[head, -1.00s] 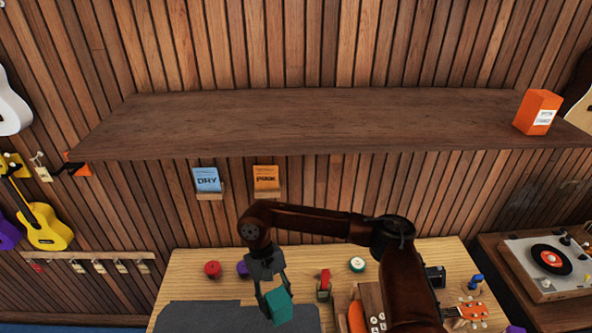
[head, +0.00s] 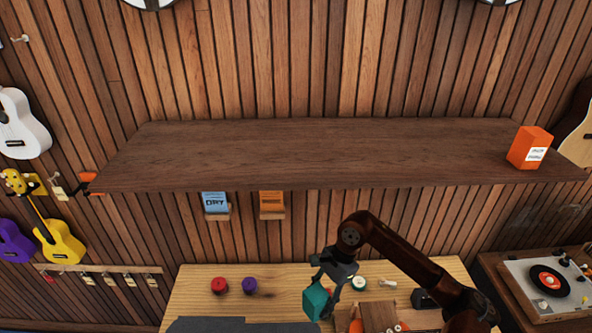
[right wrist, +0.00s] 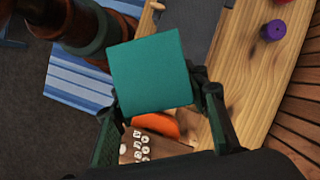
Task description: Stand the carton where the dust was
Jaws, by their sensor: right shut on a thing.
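An orange carton (head: 530,147) with a white label stands upright near the right end of the long dark wooden shelf (head: 320,152). The rest of the shelf top is bare, and I see no dust on it. My right gripper (head: 333,296) is shut on a teal block (head: 315,303), below the shelf and over the workbench. The block also shows between the fingers in the right wrist view (right wrist: 150,70). My left gripper is not in view.
The wooden workbench (head: 190,305) carries a grey mat (head: 235,326), a red tin (head: 219,286), a purple tin (head: 249,286) and other small items. A record player (head: 548,281) is at the right. Ukuleles hang at the left; the shelf overhangs the bench's back.

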